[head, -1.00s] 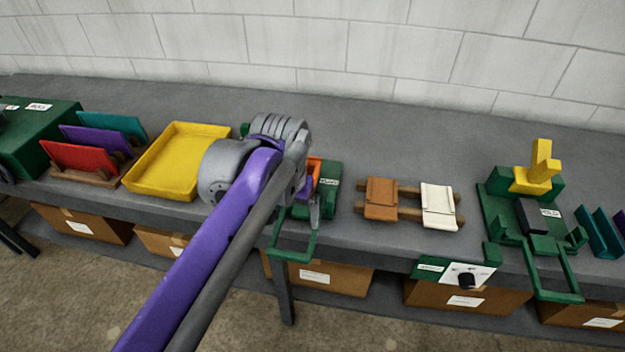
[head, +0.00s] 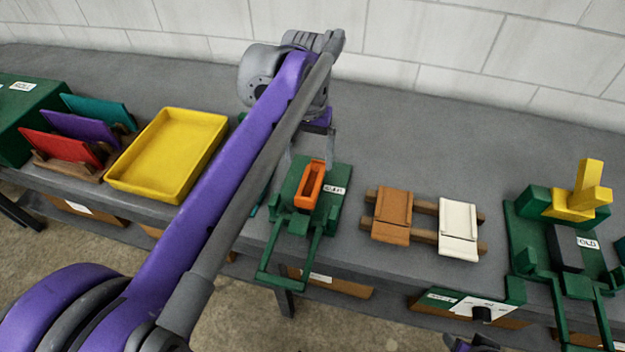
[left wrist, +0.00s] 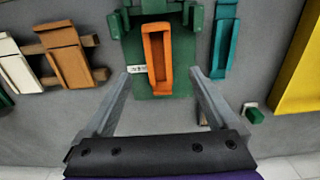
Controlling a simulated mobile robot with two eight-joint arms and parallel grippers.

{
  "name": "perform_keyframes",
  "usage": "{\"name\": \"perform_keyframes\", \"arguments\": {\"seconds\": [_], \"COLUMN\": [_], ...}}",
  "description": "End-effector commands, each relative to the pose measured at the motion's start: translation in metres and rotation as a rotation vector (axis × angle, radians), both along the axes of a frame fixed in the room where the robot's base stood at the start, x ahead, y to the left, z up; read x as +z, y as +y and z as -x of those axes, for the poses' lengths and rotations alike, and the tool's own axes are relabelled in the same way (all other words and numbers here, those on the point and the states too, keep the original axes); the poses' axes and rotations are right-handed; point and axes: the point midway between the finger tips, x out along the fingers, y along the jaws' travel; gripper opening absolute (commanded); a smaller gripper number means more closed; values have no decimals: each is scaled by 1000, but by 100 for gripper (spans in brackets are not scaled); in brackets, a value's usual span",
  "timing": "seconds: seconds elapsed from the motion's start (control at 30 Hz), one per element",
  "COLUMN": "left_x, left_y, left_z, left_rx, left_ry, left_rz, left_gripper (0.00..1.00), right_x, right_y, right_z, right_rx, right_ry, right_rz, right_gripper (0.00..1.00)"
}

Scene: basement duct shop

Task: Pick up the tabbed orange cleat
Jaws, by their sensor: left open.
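The orange cleat (head: 309,187) is a narrow piece with raised walls. It sits in the green fixture (head: 333,205), which has a white label and a looped handle at its front. In the left wrist view the cleat (left wrist: 157,62) lies lengthwise, centred ahead of the fingertips. My left gripper (head: 311,143) is open and empty behind and above the fixture, pointing down. In the left wrist view its two fingers (left wrist: 160,74) are spread wide, apart from the cleat.
A brown piece (head: 392,215) and a white piece (head: 458,227) rest on a wooden rack to the right. A yellow tray (head: 170,155) stands left. A teal piece (left wrist: 224,48) lies beside the fixture. A green fixture with a yellow block (head: 580,195) is far right.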

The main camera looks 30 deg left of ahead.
Motion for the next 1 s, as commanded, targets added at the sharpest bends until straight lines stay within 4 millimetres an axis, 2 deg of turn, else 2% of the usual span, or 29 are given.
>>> {"name": "perform_keyframes", "arguments": {"seconds": [0.1,0.33,0.6,0.9,0.93,1.0], "left_x": [-19,-36,-75,-81,-81,-81], "left_y": [0,0,-1,-1,-1,0], "left_z": [0,-3,-9,-9,-9,-9], "left_rx": [0,0,-1,-1,-1,-1], "left_ry": [0,0,0,-1,-1,-1], "left_rz": [0,0,0,0,0,0], "left_gripper": [92,92,92,92,91,78], "right_x": [-3,-4,-5,-6,-6,-6], "right_y": [0,0,0,0,0,0], "right_z": [1,1,1,1,1,1], "right_rx": [0,0,0,0,0,0], "right_ry": [1,2,2,2,2,2], "right_rz": [0,0,0,0,0,0], "right_gripper": [55,55,55,55,55,55]}}
